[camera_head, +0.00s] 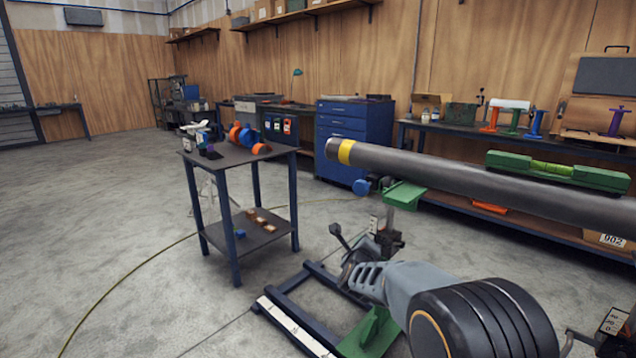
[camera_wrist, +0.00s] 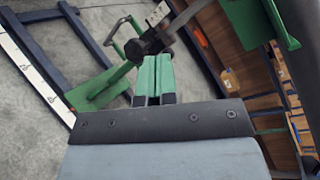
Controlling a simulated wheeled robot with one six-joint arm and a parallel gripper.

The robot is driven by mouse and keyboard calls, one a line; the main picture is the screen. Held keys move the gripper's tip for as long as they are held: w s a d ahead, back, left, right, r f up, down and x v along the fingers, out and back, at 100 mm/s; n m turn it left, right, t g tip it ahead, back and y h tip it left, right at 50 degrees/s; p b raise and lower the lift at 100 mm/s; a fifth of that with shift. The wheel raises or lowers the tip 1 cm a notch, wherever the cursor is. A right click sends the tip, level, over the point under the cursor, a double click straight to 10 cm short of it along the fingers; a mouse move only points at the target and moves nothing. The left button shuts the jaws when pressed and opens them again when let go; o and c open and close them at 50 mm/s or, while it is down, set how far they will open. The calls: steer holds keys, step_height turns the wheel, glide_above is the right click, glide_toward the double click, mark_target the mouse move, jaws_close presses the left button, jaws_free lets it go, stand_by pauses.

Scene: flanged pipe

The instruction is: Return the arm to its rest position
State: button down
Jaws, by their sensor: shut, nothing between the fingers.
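My arm (camera_head: 415,285) reaches in from the lower right of the head view, low beside the pipe stand. In the wrist view my gripper (camera_wrist: 153,78) has its two green fingers together, with nothing between them. Its fingertips are not clear in the head view. The fingers point toward the stand's dark crank and clamp (camera_wrist: 150,42); I cannot tell whether they touch. The grey pipe (camera_head: 420,172) with a yellow band runs above my arm, and a green spirit level (camera_head: 555,170) lies on top of it.
The stand's dark floor frame (camera_head: 290,312) lies under my arm, with a green foot (camera_head: 370,335). A small two-shelf table (camera_head: 225,158) holding coloured parts stands to the left. A workbench (camera_head: 450,128) runs behind the pipe. The floor at far left is clear except for a cable.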

steer(key=s+a+r+n+g+y+p, duration=0.1)
steer(key=s+r+n+g+y+p, duration=0.15)
steer(key=s+r+n+p, duration=0.5)
steer(key=s+d+r+n+g+p, duration=0.1)
steer(key=s+r+n+g+p, duration=0.2)
steer(key=s+r+n+p, duration=0.2)
steer(key=s+d+r+n+g+p, duration=0.1)
steer(key=s+r+n+g+p, duration=0.2)
steer(key=s+r+n+p, duration=0.2)
steer(key=s+d+r+n+g+p, duration=0.2)
steer(key=s+r+n+p, duration=0.3)
steer(key=s+n, duration=0.5)
steer(key=s+g+y+p, duration=0.1)
steer(key=s+p, duration=0.1)
steer(key=s, duration=0.3)
steer(key=shift+s+r+g, duration=0.3)
steer(key=shift+s+g, duration=0.05)
